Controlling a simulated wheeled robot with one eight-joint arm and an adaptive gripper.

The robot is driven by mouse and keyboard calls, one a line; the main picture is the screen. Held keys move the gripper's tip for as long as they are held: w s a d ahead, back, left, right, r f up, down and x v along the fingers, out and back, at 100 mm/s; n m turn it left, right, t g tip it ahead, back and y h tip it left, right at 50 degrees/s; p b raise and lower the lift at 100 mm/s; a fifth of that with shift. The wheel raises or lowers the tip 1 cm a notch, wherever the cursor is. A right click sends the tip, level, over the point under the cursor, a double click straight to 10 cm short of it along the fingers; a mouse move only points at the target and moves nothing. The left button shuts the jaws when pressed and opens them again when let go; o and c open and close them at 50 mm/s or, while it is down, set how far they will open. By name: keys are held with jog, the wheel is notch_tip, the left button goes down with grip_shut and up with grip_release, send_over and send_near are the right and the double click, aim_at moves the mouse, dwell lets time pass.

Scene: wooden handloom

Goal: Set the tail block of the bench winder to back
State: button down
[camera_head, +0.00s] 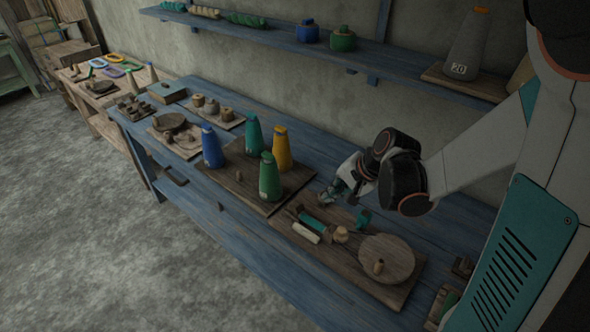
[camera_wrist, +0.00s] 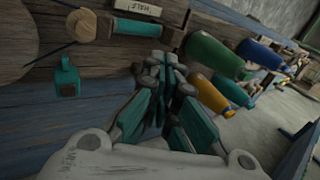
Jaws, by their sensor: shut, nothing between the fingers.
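The bench winder is a wooden board (camera_head: 345,265) on the blue bench, with a round wooden disc (camera_head: 387,258) and a small knob at its right end. A teal bobbin (camera_head: 311,223) lies along a thin rod beside a cream label (camera_head: 306,233). In the wrist view the bobbin (camera_wrist: 137,28) sits between two wooden blocks; the right one (camera_wrist: 172,38), which looks like the tail block, is just beyond my fingertips. My gripper (camera_head: 332,192) is shut and empty above the winder's far left edge. Whether its fingertips (camera_wrist: 165,68) touch the block, I cannot tell.
A board (camera_head: 240,178) with blue, green and yellow cones (camera_head: 283,150) stands close left of my gripper. A teal piece (camera_head: 364,218) stands behind the winder. A blue wall shelf (camera_head: 400,58) runs above. Bare blue bench (camera_head: 437,212) shows at the back right.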

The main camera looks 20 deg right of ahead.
jog(key=shift+w+d+f+m, duration=0.2)
jog(key=shift+d+f+m, duration=0.1)
jog(key=shift+d+f, duration=0.15)
jog(key=shift+w, duration=0.1)
jog(key=b, duration=0.4)
send_near(297, 209)
notch_tip(297, 209, down, 4)
jog(key=w+d, duration=0.1)
jog(key=d, duration=0.2)
jog(key=shift+w+a+f, duration=0.3)
jog(key=shift+w+a, duration=0.1)
jog(key=shift+w, duration=0.15)
jog(key=shift+w+a+f, duration=0.3)
jog(key=shift+w+a, duration=0.15)
jog(key=shift+w, duration=0.05)
jog(key=shift+w+a+f+b, duration=0.3)
jog(key=shift+w+a, duration=0.1)
jog(key=shift+w, duration=0.2)
jog(key=shift+r, duration=0.1)
